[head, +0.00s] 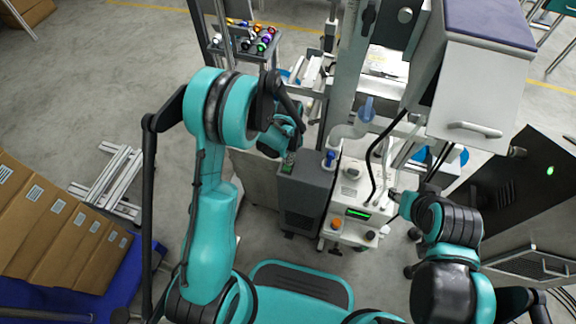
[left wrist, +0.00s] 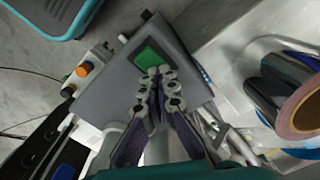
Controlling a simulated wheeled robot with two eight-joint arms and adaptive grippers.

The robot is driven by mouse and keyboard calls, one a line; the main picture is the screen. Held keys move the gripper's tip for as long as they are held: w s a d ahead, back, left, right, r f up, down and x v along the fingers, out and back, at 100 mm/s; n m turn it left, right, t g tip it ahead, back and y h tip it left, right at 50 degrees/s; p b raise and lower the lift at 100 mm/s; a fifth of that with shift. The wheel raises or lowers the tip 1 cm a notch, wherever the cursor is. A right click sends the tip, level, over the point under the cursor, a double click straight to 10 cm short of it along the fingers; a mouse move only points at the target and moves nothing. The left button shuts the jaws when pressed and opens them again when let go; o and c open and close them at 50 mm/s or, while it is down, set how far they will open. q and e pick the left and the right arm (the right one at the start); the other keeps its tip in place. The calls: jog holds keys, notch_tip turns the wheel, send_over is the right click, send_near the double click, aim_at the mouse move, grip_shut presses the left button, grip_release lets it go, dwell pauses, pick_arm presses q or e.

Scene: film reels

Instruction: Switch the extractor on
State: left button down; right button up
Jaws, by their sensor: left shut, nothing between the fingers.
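The extractor, a dark grey box (head: 302,196), stands in the middle of the head view, left of a white machine. On its top is a green switch (head: 288,168), which also shows as a green rectangle in the left wrist view (left wrist: 150,53). My left gripper (head: 289,153) is shut and empty over the box top. In the left wrist view its fingertips (left wrist: 160,72) overlap the near edge of the green switch; I cannot tell whether they touch it. My right gripper (head: 393,194) is beside the white machine, too small to read.
The white machine (head: 352,205) has a lit green display, an orange knob and black cables. A blue-tipped hose fitting (head: 330,157) rises beside the extractor. A rack of coloured reels (head: 250,38) stands behind. Cardboard boxes (head: 55,225) are at the left.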

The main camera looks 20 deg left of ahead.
pick_arm(q)
jog(key=shift+r+p, duration=2.15)
jog(key=shift+r, duration=1.35)
jog(key=s+a+r+n+t, duration=0.1)
jog(key=s+r+n+t, duration=0.15)
jog(key=r, duration=0.55)
jog(key=s+a+r+n+t, duration=0.1)
jog(key=s+r, duration=0.3)
jog(key=r, duration=0.4)
jog(key=s+r+n+t, duration=0.3)
jog(key=s+r, duration=0.2)
jog(key=s, duration=0.5)
jog(key=shift+s+a+t, duration=0.25)
jog(key=shift+a+t, duration=0.1)
jog(key=shift+a, duration=0.05)
